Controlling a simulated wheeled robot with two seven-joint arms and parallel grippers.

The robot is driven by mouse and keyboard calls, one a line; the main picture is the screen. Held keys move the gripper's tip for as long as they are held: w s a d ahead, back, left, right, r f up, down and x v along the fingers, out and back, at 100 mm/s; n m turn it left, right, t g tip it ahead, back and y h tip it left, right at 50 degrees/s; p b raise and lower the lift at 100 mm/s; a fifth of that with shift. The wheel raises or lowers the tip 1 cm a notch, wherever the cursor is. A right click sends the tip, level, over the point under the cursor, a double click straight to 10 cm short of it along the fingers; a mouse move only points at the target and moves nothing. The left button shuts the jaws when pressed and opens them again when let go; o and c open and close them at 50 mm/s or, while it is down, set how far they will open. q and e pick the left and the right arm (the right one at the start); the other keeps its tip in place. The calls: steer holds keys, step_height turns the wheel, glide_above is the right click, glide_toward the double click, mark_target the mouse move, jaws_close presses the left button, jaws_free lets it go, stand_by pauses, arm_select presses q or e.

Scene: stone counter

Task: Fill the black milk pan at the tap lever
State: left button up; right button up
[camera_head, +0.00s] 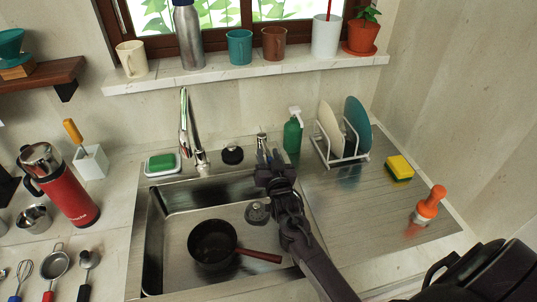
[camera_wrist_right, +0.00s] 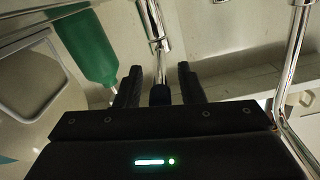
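The black milk pan (camera_head: 197,258) sits in the left part of the sink basin, its reddish-brown handle (camera_head: 258,256) pointing right. No water stream shows; I cannot tell whether the pan holds water. The chrome tap spout (camera_head: 186,120) rises behind the sink. The tap lever (camera_head: 262,140) stands to its right; in the right wrist view it is a chrome rod (camera_wrist_right: 157,35) with a dark end (camera_wrist_right: 160,95). My right gripper (camera_head: 268,160) is at the lever. Its fingers (camera_wrist_right: 160,84) are apart, one each side of the dark end, with gaps visible. My left gripper is not in view.
A green soap bottle (camera_head: 292,135) stands close right of my right gripper, also large in the wrist view (camera_wrist_right: 85,45). Beyond it is a dish rack (camera_head: 345,157) with plates. A green sponge on a dish (camera_head: 162,162) lies left of the spout. A drain (camera_head: 257,213) shows in the basin.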

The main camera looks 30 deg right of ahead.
jaws_close()
stand_by(0.3)
